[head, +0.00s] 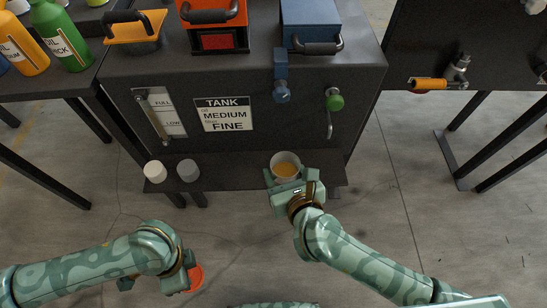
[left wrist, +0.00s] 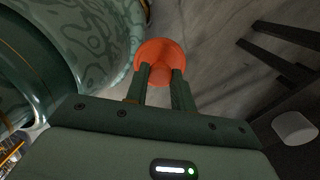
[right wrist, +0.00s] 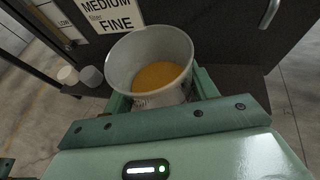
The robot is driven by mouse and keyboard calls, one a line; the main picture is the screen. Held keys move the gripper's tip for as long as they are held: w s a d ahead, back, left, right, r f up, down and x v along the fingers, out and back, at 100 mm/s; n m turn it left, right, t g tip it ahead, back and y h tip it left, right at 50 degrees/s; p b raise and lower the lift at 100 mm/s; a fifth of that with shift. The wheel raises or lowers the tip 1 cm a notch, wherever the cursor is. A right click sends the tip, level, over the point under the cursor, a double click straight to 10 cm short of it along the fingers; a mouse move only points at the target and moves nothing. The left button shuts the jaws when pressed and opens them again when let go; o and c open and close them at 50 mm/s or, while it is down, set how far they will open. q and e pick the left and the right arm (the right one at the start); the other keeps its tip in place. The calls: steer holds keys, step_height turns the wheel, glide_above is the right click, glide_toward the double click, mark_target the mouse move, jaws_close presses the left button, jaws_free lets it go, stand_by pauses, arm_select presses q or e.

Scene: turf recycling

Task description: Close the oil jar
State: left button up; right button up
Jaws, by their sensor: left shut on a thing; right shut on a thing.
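The oil jar (head: 285,165) is a pale open-topped jar with amber oil inside. An orange-red round lid (head: 196,278) is held low at the left by my left gripper (head: 180,282). In the left wrist view the lid (left wrist: 160,52) sits at the fingertips (left wrist: 160,75), gripped by its knob. The lid is well apart from the jar.
A white cap-like piece (head: 155,171) and a grey one (head: 188,170) stand on the left of the shelf (head: 230,178). The tank (head: 290,110) rises behind, with a green-knobbed tap (head: 334,102). Oil bottles (head: 62,38) stand far left. The floor in front is clear.

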arm_select(q)
steer(key=shift+w+r+p, duration=0.1)
steer(key=shift+r+p, duration=0.25)
steer(key=shift+r, duration=0.3)
arm_select(e)
steer(key=shift+v, duration=1.6)
steer(key=shift+d, duration=0.2)
steer(key=o, duration=0.4)
steer(key=c, duration=0.8)
steer(key=shift+o, duration=0.2)
